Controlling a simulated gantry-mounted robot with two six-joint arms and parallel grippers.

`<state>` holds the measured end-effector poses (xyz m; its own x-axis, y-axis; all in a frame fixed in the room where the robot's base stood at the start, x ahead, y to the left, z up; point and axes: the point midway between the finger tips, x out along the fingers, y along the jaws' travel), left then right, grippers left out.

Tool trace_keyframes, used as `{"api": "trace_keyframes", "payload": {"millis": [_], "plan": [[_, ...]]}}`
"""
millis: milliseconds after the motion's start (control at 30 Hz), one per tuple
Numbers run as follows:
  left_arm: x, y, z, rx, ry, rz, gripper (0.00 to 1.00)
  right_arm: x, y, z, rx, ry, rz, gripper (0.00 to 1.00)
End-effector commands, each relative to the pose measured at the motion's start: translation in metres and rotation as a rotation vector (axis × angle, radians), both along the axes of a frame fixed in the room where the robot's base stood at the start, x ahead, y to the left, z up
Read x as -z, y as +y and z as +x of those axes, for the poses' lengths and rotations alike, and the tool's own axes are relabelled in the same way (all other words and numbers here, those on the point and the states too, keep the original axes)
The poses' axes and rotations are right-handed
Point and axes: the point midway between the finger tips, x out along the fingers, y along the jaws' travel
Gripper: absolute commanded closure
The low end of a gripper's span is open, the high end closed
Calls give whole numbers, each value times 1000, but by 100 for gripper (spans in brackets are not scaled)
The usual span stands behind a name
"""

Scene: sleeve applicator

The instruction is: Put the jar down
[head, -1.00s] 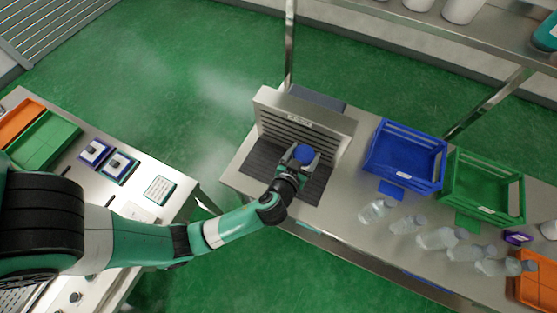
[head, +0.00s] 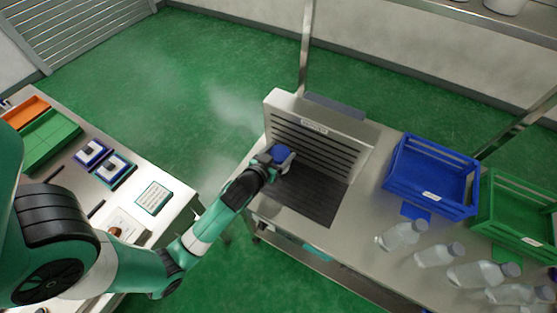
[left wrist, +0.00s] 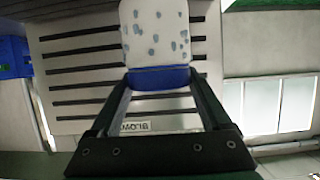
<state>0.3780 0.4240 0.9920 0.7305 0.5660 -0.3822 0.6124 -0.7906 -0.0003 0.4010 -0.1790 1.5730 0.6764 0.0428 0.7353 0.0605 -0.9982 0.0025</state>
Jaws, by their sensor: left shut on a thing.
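The jar shows in the left wrist view as a pale body (left wrist: 155,30) with blue-grey spots and a blue band or lid (left wrist: 160,77). In the head view only its blue lid (head: 281,153) shows clearly; my gripper hides most of the rest. My left gripper (head: 275,160) is shut on the jar, with a finger on each side at the blue part. It holds the jar by the left end of the slotted steel unit (head: 318,126), near the dark ribbed mat (head: 318,197). I cannot tell whether the jar touches anything below. My right gripper is not in view.
Right of the mat stand a blue crate (head: 432,190) and a green crate (head: 520,232), with several clear bottles (head: 401,236) in front. The mat is empty to the right of the jar. A second bench (head: 180,178) with trays is at left.

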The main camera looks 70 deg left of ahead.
Motion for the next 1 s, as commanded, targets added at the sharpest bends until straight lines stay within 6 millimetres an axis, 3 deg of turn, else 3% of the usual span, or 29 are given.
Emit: {"api": "trace_keyframes", "payload": {"millis": [300, 667, 700, 800, 1000], "plan": [[37, 5, -2, -1, -1, 0, 91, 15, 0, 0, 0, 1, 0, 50], [40, 5, -2, 0, -2, 2, 91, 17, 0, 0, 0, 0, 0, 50], [40, 5, -2, -1, -1, 1, 13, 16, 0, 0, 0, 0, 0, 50], [39, 5, -2, -1, 0, 0, 0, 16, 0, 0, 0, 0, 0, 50], [38, 5, -2, -1, 0, 0, 0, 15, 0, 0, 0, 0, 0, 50]]}}
